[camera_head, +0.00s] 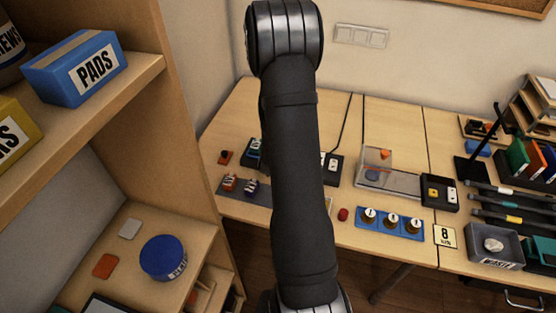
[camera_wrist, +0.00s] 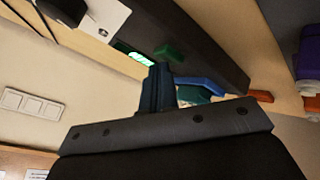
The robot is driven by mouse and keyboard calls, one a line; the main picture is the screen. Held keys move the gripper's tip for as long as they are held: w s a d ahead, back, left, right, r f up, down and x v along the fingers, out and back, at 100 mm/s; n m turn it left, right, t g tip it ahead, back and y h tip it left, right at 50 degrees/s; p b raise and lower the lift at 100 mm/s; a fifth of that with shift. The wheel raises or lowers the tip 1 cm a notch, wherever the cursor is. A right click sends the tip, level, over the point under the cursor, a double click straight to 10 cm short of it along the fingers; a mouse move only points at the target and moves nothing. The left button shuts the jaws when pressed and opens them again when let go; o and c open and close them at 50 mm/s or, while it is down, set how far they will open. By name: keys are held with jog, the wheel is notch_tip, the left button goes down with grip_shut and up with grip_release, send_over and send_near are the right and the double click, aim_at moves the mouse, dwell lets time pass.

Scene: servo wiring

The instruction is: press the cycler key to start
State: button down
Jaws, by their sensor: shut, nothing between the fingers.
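The wrist view shows a dark device, seemingly the cycler (camera_wrist: 215,50), with a lit green display (camera_wrist: 135,53) and a raised green key (camera_wrist: 170,52). My gripper (camera_wrist: 158,75) is shut and empty, its fingertips close to the green key in that picture. I cannot tell whether they touch it. In the head view my arm covers the gripper and part of the bench. A dark device with a small bluish-green patch (camera_head: 254,147) shows just left of the arm, partly hidden; it may be the same device.
Orange and blue servos (camera_head: 230,183) lie on a dark mat left of my arm. A black socket box (camera_head: 332,165) stands right of it. A blue tray (camera_head: 362,218) with several round pieces sits near the front edge. A wooden shelf (camera_head: 175,130) rises at the left.

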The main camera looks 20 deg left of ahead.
jog(key=shift+r, duration=0.95)
jog(key=shift+r, duration=2.5)
jog(key=shift+f, duration=0.1)
jog(key=shift+r, duration=2)
jog(key=shift+f, duration=0.1)
